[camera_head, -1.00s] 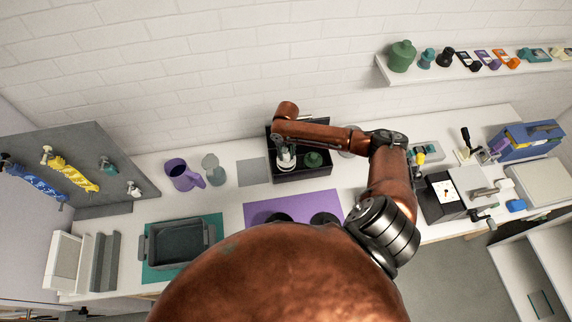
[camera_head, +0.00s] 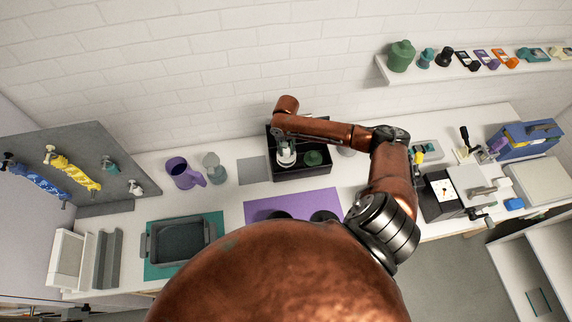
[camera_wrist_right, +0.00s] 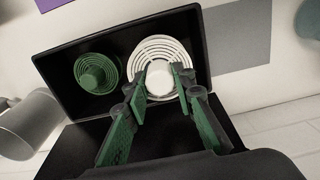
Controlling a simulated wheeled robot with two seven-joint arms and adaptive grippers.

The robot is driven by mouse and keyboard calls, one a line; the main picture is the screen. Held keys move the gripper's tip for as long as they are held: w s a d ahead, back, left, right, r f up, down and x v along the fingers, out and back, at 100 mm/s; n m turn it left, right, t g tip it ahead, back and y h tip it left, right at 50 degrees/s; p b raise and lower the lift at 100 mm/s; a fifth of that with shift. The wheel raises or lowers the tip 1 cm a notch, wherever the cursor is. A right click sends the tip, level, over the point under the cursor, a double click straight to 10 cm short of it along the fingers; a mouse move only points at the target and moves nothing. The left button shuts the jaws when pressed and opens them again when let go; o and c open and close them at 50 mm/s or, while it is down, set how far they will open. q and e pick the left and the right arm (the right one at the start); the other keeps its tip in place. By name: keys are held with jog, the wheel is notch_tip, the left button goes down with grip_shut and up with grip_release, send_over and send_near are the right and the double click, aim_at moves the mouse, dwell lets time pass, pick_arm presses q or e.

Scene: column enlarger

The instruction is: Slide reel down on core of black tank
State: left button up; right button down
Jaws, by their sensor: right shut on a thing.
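A white ringed reel (camera_wrist_right: 160,52) sits in the black tray; it also shows in the head view (camera_head: 286,159). My right gripper (camera_wrist_right: 168,78) is shut on the reel's raised white hub, one finger on each side. In the head view my right gripper (camera_head: 285,146) is partly hidden by its own arm. A green reel-like piece (camera_wrist_right: 97,72) lies beside the white reel; it also shows in the head view (camera_head: 313,158). Two dark round tops, possibly tanks, show on the purple mat, mostly hidden by my body; one (camera_head: 322,215) is at the right. My left gripper is not in view.
The black tray (camera_head: 303,174) has raised walls around both pieces. The purple mat (camera_head: 292,202) lies in front of it. A grey mat (camera_head: 252,171), a purple jug (camera_head: 181,172) and a clear vessel (camera_head: 213,168) stand left. A grey basin (camera_head: 178,240) is front left.

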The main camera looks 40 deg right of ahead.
jog(key=shift+r, duration=0.15)
jog(key=shift+r, duration=1.05)
jog(key=shift+s, duration=0.1)
jog(key=shift+s+a, duration=10.55)
jog(key=shift+s, duration=0.3)
jog(key=shift+f+b, duration=0.6)
jog(key=shift+f, duration=2.05)
jog(key=shift+f+p, duration=0.35)
jog(key=shift+p, duration=0.15)
